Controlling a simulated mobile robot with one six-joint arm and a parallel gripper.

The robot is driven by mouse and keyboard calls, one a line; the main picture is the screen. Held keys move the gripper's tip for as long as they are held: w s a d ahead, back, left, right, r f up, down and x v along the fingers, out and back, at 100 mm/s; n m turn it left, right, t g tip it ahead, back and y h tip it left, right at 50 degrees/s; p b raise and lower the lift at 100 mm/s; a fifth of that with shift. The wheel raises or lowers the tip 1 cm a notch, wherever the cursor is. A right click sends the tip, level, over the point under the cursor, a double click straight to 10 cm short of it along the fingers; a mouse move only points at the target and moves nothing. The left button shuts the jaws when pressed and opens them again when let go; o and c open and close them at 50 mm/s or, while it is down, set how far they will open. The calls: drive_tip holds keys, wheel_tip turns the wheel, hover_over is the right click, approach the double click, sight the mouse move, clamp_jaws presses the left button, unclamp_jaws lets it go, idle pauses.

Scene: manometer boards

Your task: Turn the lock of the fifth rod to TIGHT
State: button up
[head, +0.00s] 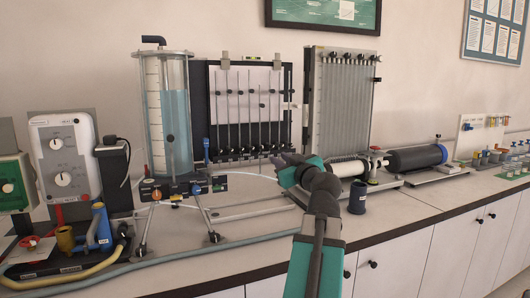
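Small dark parts sit along the lower ends of the rods. The fifth rod's lock and any TIGHT mark are too small to tell apart. My gripper (283,159) is in front of the board's lower right corner, at the end of my green and grey arm, its dark fingers toward the board. Whether its fingers are open or shut is unclear.
A clear cylinder (174,115) of blue water stands on a tripod left of the board. A tall tube panel (340,100) stands right of it. A black cup (357,197) and a horizontal dark cylinder (416,158) are on the bench right of my arm. The front bench strip is mostly clear.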

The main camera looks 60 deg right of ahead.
sight(263, 148)
drive_tip(key=shift+p+x, duration=0.45)
drive_tip(key=shift+x, duration=6.4)
